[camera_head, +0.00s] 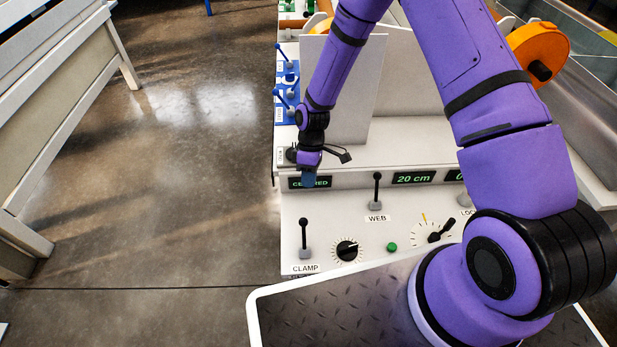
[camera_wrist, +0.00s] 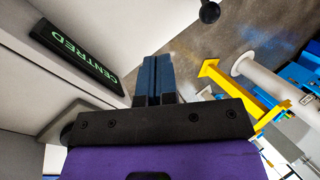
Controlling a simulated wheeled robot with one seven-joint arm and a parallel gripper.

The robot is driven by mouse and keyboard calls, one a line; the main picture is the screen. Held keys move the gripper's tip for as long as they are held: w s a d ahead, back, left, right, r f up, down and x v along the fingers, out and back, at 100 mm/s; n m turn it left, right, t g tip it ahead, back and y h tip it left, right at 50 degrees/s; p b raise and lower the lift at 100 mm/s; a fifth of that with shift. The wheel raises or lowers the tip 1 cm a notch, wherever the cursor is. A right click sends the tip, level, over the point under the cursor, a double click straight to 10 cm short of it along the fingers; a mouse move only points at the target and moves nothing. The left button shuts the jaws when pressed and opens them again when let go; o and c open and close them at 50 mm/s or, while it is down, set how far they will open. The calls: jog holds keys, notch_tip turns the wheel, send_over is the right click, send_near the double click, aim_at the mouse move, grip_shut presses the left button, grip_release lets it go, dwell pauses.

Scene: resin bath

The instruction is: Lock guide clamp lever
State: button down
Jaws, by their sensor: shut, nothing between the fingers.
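The lever labelled CLAMP (camera_head: 304,238) stands upright on the white control panel's lower left, with a black ball knob and a grey base. My gripper (camera_head: 308,178) points down in front of the CENTRED display, above and apart from this lever. Its blue fingers (camera_wrist: 154,80) are together in the wrist view, with nothing between them. A black ball knob (camera_wrist: 209,12) shows at the top edge of the wrist view, clear of the fingertips; it looks like the CLAMP lever's. The lit CENTRED display (camera_wrist: 75,50) lies left of the fingers there.
To the right on the panel are a WEB lever (camera_head: 376,190), a black dial (camera_head: 347,250), a green button (camera_head: 392,247) and a 20 cm display (camera_head: 413,178). A label starting LOC is partly hidden by my arm. Open floor (camera_head: 160,220) lies left of the panel.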

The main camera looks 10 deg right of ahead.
aim_at(304, 236)
jog(key=s+a+f, duration=0.2)
jog(key=s+f, duration=0.3)
jog(key=s, duration=0.1)
jog(key=shift+s+a, duration=0.25)
jog(key=shift+a, duration=0.05)
